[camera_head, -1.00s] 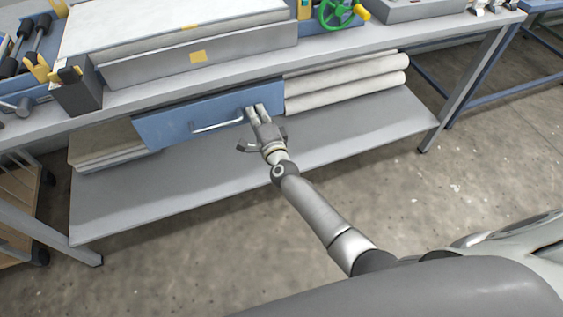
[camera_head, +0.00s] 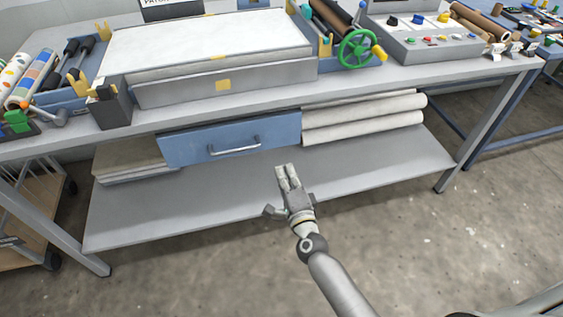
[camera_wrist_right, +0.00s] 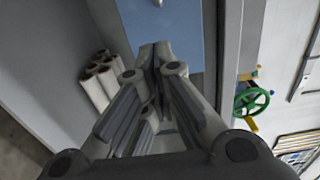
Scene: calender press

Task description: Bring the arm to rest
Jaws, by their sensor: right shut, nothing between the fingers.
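My right gripper (camera_head: 286,178) is shut and empty, in front of the workbench at about the height of its lower shelf in the head view. Its closed fingers also fill the middle of the right wrist view (camera_wrist_right: 155,52). The blue drawer (camera_head: 180,148) with a grey bar handle (camera_head: 235,150) is beyond the gripper, and the gripper is apart from the handle. The drawer front also shows in the right wrist view (camera_wrist_right: 185,25). My left gripper is in neither view.
The grey lower shelf (camera_head: 150,215) spans the bench below the drawer. White rolls (camera_head: 365,120) lie right of the drawer. On the bench top are a press with a green handwheel (camera_head: 358,49) and a control box (camera_head: 425,45). Bare floor (camera_head: 440,240) is open in front.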

